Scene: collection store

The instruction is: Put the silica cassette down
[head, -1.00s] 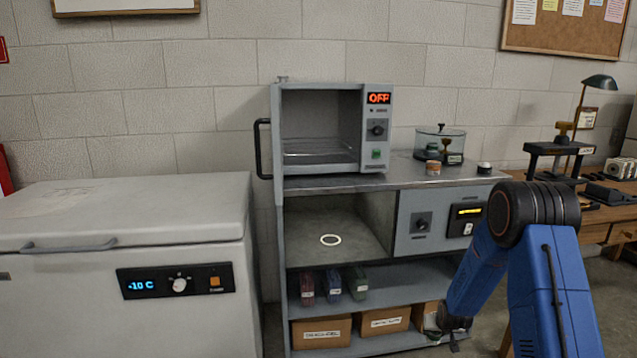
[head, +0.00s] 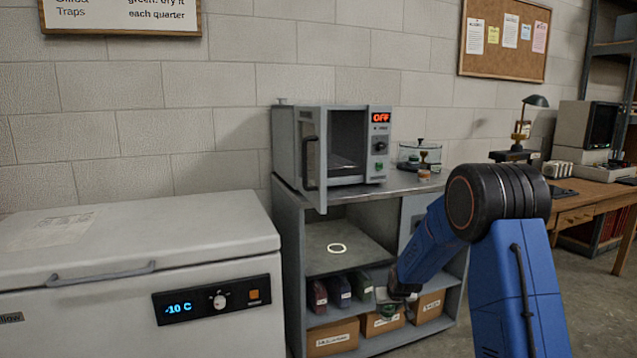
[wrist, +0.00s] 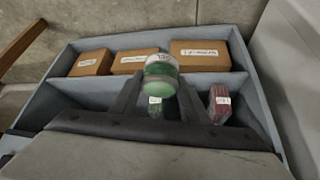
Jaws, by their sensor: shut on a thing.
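My gripper (wrist: 160,95) is shut on a small round green thing with a pale band and a label, taken as the silica cassette (wrist: 160,76). In the wrist view it sits between the two dark fingers, in front of the cabinet's lower shelves. In the head view my gripper (head: 402,290) hangs low in front of the cabinet, right of the coloured boxes. The cassette shows there only as a small pale-green patch (head: 384,296).
A grey cabinet (head: 290,235) carries an open oven (head: 383,160) reading OFF and a glass vessel (head: 408,155). A white ring (head: 337,248) lies in its open bay, with bare room around it. Coloured boxes (head: 340,290) and cartons (head: 333,337) fill lower shelves. A chest freezer (head: 120,250) stands left.

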